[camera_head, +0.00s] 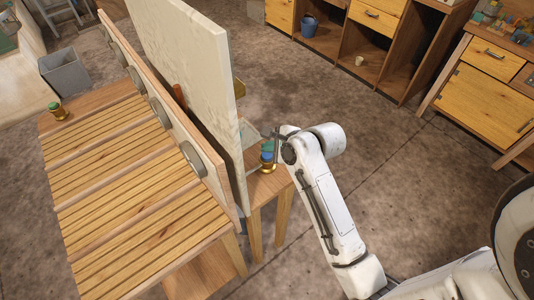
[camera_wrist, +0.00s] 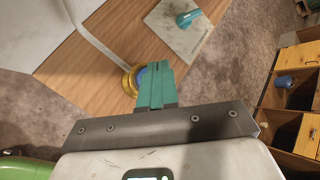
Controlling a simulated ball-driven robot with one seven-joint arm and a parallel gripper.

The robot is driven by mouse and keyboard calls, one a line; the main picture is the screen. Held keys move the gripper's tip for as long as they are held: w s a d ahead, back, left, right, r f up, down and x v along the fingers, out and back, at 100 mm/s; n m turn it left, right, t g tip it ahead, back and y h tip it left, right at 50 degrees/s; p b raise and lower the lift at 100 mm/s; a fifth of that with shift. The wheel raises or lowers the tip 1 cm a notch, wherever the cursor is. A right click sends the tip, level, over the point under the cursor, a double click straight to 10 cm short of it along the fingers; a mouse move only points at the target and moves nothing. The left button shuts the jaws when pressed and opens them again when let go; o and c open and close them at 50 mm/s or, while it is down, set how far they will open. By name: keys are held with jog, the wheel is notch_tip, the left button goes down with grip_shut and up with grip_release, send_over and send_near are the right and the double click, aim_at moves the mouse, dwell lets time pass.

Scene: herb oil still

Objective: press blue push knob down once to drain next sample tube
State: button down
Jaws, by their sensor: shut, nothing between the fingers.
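The blue push knob (camera_head: 267,157) sits in a gold ring on a small wooden side table, just right of the tall pale panel. In the wrist view the blue knob (camera_wrist: 141,74) shows only as a sliver beside my fingers, in its gold ring (camera_wrist: 128,83). My gripper (camera_head: 268,146) is shut and empty, with its teal fingertips right over the knob. In the wrist view my gripper (camera_wrist: 154,72) hides most of the knob. I cannot tell whether the tips touch it or how far it is pressed. No sample tube can be made out.
The tall pale panel (camera_head: 190,75) stands close left of my gripper. A teal handle (camera_wrist: 187,18) on a grey plate lies beyond the knob. Open floor lies to the right.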

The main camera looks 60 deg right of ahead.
aim_at(269, 157)
jog(key=shift+f, duration=0.15)
dwell(0.4)
jog(key=shift+f, duration=0.3)
jog(key=shift+f, duration=0.45)
dwell(0.9)
jog(key=shift+r+p, duration=0.15)
jog(key=shift+p, duration=0.25)
jog(key=shift+r+p, duration=0.75)
jog(key=shift+p, duration=0.3)
jog(key=shift+r, duration=0.1)
notch_tip(269, 157, up, 2)
jog(key=p, duration=0.3)
jog(key=shift+r, duration=0.25)
jog(key=shift+r+p, duration=0.7)
jog(key=shift+r, duration=0.45)
